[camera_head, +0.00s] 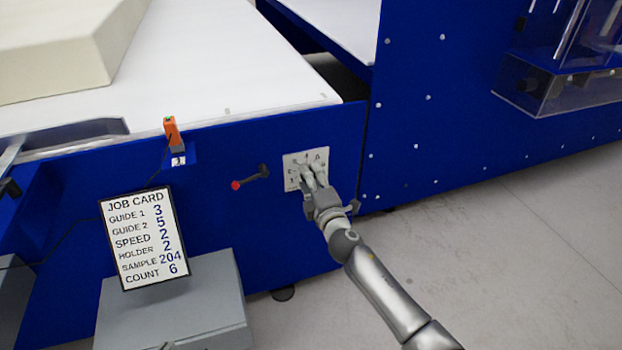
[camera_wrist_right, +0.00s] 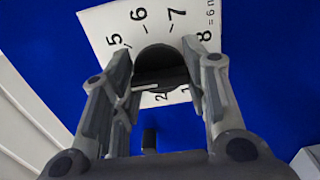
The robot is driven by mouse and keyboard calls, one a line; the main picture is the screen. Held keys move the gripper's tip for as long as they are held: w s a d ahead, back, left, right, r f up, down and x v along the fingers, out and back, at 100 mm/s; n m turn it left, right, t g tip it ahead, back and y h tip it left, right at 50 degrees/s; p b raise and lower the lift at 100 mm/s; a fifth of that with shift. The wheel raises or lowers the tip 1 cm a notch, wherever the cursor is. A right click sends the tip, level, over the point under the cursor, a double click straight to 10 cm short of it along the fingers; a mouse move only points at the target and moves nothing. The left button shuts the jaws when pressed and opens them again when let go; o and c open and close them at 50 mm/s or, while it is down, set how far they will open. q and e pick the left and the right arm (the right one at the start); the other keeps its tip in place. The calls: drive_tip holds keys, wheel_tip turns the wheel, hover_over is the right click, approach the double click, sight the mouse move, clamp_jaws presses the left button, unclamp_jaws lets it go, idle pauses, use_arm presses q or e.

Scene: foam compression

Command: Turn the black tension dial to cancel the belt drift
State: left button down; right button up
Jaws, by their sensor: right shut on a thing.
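The black tension dial (camera_wrist_right: 160,68) sits on a white numbered plate on the blue machine side, between the fingers in the right wrist view. My right gripper (camera_head: 312,178) is at the plate, with its fingers closed on either side of the dial; it also shows in the right wrist view (camera_wrist_right: 158,75). The numbered plate (camera_head: 323,157) shows in the head view, but the gripper hides the dial there. In the right wrist view the plate (camera_wrist_right: 110,20) shows 5, 6, 7 and 8 above the dial.
The white belt (camera_head: 200,65) carries a cream foam block (camera_head: 60,50). An orange sensor (camera_head: 171,131) stands at the belt edge. A red-tipped lever (camera_head: 250,177) is left of the plate. Floor at right is clear.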

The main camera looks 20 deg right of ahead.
drive_tip(key=shift+f, duration=0.1)
drive_tip(key=o, duration=1)
drive_tip(key=shift+o, duration=0.2)
drive_tip(key=shift+s, duration=0.15)
drive_tip(key=s, duration=1.1)
drive_tip(key=shift+s+d, duration=0.15)
drive_tip(key=shift+s, duration=0.25)
